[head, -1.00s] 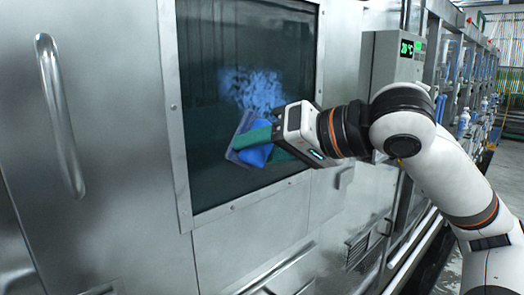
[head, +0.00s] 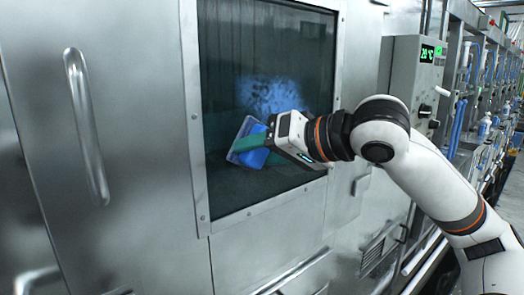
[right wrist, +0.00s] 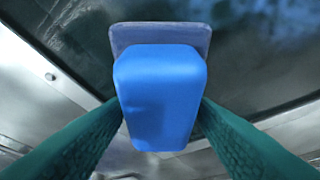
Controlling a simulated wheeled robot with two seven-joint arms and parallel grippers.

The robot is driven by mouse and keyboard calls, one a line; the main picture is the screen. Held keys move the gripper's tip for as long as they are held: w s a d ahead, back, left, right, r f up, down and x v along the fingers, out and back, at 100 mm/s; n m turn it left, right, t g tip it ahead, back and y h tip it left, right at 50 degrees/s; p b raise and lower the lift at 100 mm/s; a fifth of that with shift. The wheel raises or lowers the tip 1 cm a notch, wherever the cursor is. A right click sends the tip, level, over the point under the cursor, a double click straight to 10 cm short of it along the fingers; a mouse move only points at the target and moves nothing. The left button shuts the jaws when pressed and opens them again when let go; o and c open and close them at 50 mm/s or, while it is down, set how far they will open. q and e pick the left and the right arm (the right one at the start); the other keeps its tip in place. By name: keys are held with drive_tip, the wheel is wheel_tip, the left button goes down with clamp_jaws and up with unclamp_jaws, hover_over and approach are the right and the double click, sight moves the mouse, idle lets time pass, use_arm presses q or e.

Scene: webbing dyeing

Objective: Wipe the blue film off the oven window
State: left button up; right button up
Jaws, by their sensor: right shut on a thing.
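The oven window (head: 225,80) is a dark pane in a steel frame. A patch of blue film (head: 270,95) shows on it, right of its middle; some blue haze also shows at the upper right of the right wrist view (right wrist: 285,18). My right gripper (head: 258,143) is shut on a blue wiping block (right wrist: 160,95) with a grey-blue pad (right wrist: 150,35) at its front. The pad is at the lower part of the window, below and left of the film. I cannot tell for sure whether it touches the glass. My left gripper is out of view.
A steel door with a vertical handle (head: 87,125) is left of the window. A control box (head: 418,75) with a green display sticks out at the right. Bottles and pipes line the machine further right.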

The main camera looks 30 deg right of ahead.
drive_tip(key=shift+w+a+p, duration=0.1)
drive_tip(key=shift+w+p, duration=0.45)
drive_tip(key=shift+w, duration=0.4)
